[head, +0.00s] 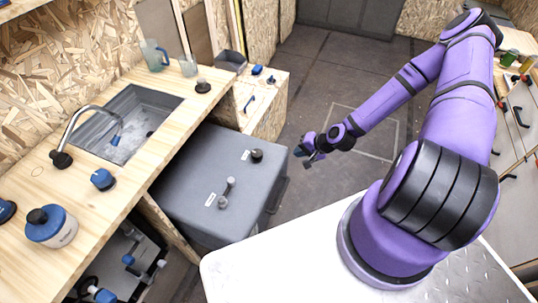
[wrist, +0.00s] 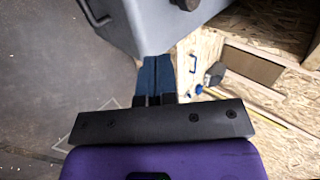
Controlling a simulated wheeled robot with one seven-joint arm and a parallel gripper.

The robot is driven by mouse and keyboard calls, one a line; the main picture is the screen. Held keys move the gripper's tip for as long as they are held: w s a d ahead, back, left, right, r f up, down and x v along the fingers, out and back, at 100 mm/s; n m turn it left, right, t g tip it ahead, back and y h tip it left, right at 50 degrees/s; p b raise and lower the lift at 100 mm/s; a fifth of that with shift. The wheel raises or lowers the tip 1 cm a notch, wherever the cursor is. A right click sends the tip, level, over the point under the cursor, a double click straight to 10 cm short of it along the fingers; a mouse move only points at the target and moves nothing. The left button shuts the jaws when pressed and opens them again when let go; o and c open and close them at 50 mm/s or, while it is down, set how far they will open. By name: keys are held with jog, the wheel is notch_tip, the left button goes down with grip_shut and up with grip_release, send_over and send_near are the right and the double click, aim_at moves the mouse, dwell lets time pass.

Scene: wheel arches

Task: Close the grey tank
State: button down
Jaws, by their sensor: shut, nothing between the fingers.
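The grey tank (head: 205,185) stands on the floor beside the wooden counter in the head view. Its flat top looks shut, with a black round cap (head: 257,154) and a handle-like fitting on it. In the wrist view the tank (wrist: 150,25) fills the upper middle, with a dark bar handle on its left side and a dark knob at the top. My gripper (head: 309,150) is to the right of the tank in the head view, over open floor. In the wrist view my gripper's blue fingers (wrist: 157,75) are together and empty, just below the tank's corner; I cannot tell whether they touch it.
The wooden counter (head: 140,90) with a sink (head: 125,125) and tap runs along the left. A low wooden box (head: 262,100) with small blue items stands behind the tank. My white base top is in front. Grey floor (head: 335,75) is clear behind my gripper.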

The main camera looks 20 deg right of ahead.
aim_at(277, 165)
jog(key=shift+m, duration=0.3)
jog(key=x, duration=1.1)
jog(key=shift+a+r, duration=0.1)
jog(key=shift+a, duration=0.15)
jog(key=shift+w+a+r, duration=0.1)
jog(key=shift+w+a, duration=0.7)
jog(key=shift+w, duration=0.05)
jog(key=shift+w+a, duration=0.5)
jog(key=shift+w, duration=0.05)
jog(key=shift+a, duration=0.1)
jog(key=w+a, duration=2)
jog(key=shift+w+a, duration=0.2)
jog(key=shift+w, duration=0.05)
jog(key=shift+w+a+r, duration=0.2)
jog(key=shift+t, duration=0.3)
